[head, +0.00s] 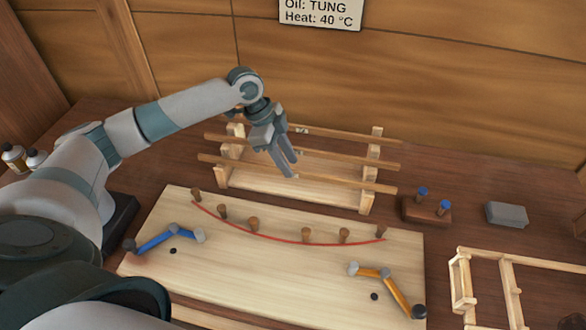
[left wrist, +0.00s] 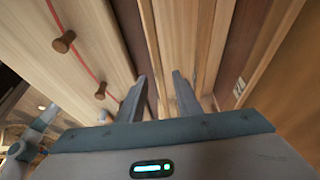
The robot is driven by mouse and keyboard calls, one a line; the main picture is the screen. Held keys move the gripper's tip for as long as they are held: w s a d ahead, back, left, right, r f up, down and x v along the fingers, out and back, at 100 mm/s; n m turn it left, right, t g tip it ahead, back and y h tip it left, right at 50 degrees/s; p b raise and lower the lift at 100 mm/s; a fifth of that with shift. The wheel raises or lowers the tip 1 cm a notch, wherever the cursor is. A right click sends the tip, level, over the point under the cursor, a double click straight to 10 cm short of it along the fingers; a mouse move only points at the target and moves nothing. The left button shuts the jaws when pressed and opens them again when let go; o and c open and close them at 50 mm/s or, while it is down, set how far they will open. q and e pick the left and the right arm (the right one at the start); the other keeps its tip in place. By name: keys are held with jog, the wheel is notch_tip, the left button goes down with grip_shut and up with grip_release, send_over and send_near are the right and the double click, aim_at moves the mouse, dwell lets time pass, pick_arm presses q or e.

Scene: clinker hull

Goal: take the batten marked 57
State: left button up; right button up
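A wooden rack (head: 368,196) behind the board bears three long thin battens: a front one (head: 345,182), a middle one (head: 340,160) and a back one (head: 345,136). A small pale label (head: 302,130) with dark marks shows at the back batten; it shows in the left wrist view too (left wrist: 239,87). Its number is too small to read, so I cannot tell which batten is 57. My left gripper (head: 291,172) points down over the rack, near the front and middle battens. Its fingers (left wrist: 160,85) are apart with nothing held between them. My right gripper is not in view.
A pale board (head: 230,270) with several pegs and a curved red line (head: 270,239) lies in front of the rack. A blue jointed piece (head: 155,242) and an orange one (head: 395,290) lie on it. A block with blue-topped pegs (head: 425,214), a grey block (head: 507,214) and another wooden frame (head: 510,290) stand right.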

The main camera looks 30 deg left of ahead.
pick_arm(q)
jog(key=shift+x, duration=1.1)
grip_shut()
